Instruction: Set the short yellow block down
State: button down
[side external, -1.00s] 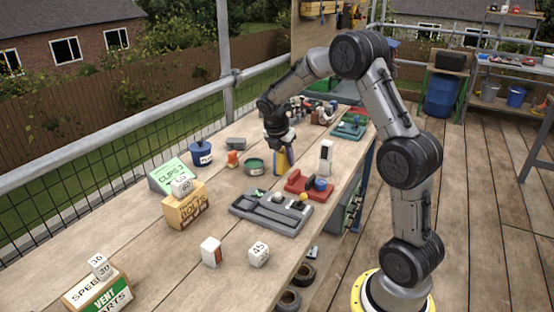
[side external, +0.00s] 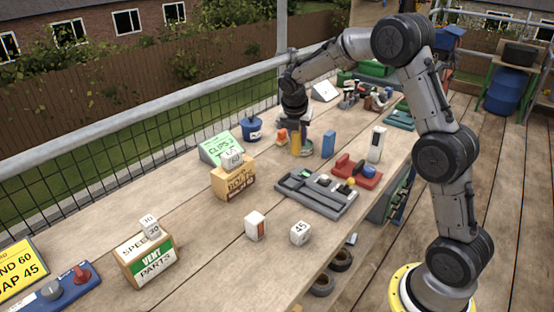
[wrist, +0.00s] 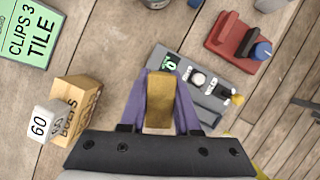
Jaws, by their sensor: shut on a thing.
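My gripper (side external: 297,128) is shut on the short yellow block (side external: 296,143) and holds it upright, pointing down. In the wrist view the block (wrist: 160,104) sits between the two purple fingers of my gripper (wrist: 162,82). In the side view the block is left of the standing blue block (side external: 328,143), with a gap between them. A round green tin (side external: 308,149) is close by, partly hidden behind the yellow block. I cannot tell whether the block's lower end touches the wooden bench (side external: 208,240).
Bare bench lies between the bolts box and tray.

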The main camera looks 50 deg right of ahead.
jog(key=w+d+f, duration=0.1)
jog(key=w+f, duration=0.1)
jog(key=w, duration=0.1)
jog(key=w+d+f, duration=0.2)
jog(key=w+f, duration=0.1)
jog(key=w, duration=0.1)
jog(key=w+d+f, duration=0.1)
jog(key=w+f, duration=0.2)
jog(key=w, duration=0.1)
jog(key=shift+d+f, duration=0.2)
jog(key=shift+w+d+f, duration=0.15)
jog(key=shift+w+f, duration=0.25)
jog(key=shift+f, duration=1.6)
jog(key=shift+f, duration=0.15)
jog(key=c, duration=0.6)
grip_release()
jog(key=v, duration=1.2)
jog(key=shift+r, duration=0.25)
